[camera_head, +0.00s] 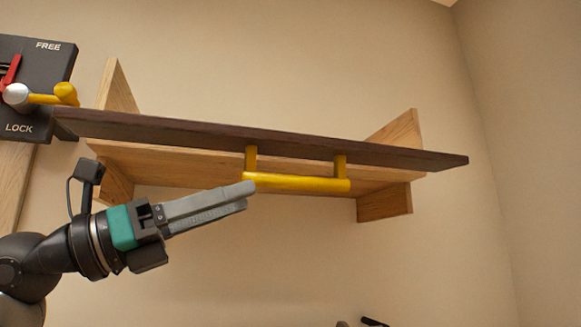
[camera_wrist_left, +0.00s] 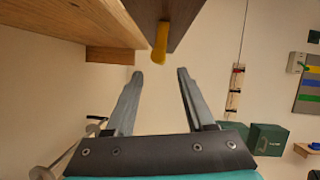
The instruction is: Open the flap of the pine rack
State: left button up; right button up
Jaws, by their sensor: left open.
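The pine rack (camera_head: 385,206) is on the wall, with light wooden side panels. Its dark brown flap (camera_head: 300,146) shows as a long, thin, nearly level board across the rack, seen close to edge-on. A yellow bar handle (camera_head: 300,184) hangs below the flap on two posts. My left gripper (camera_head: 250,194) is at the handle's left end. In the left wrist view, its two fingers (camera_wrist_left: 160,75) are apart and empty. The handle's end (camera_wrist_left: 160,42) shows just beyond the fingertips, centred between them. Touching cannot be told. My right gripper is not in view.
A dark FREE/LOCK panel (camera_head: 40,75) with a red and a yellow lever is left of the rack. In the left wrist view, green boxes (camera_wrist_left: 267,139) and a board with coloured strips (camera_wrist_left: 308,95) are at the right.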

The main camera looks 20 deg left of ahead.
aim_at(291, 181)
pick_arm(q)
jog(key=p+x, duration=0.2)
jog(key=x, duration=0.6)
jog(key=shift+w+d+r+p, duration=0.15)
jog(key=shift+w+d+p, duration=0.05)
jog(key=shift+d+p, duration=0.15)
grip_shut()
dwell(1.0)
